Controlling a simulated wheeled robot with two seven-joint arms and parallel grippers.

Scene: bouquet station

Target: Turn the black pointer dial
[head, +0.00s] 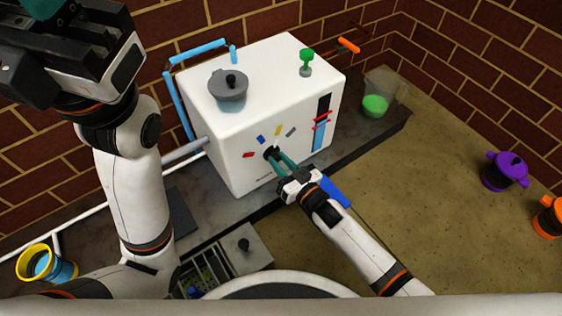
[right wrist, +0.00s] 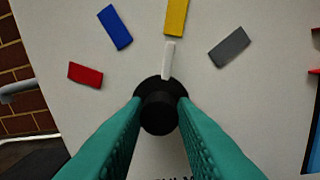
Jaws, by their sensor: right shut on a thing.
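The black dial (head: 270,152) is on the front face of the white machine (head: 235,135). In the right wrist view the dial (right wrist: 160,108) is a round black knob with a white pointer (right wrist: 168,60) directed up at the yellow mark (right wrist: 176,15). Red (right wrist: 85,73), blue (right wrist: 115,27) and grey (right wrist: 230,47) marks fan around it. My right gripper (head: 277,158) has its teal fingers on both sides of the knob and is shut on it. My left gripper (head: 45,8) is raised at the upper left, partly cut off; its jaw state does not show.
A grey lidded pot (head: 229,88) and a green knob (head: 306,60) are on the machine's top. A beaker with green contents (head: 377,104) stands right of it. Purple (head: 504,172) and orange (head: 549,217) pots stand at the far right. A yellow-rimmed blue cup (head: 47,264) is lower left.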

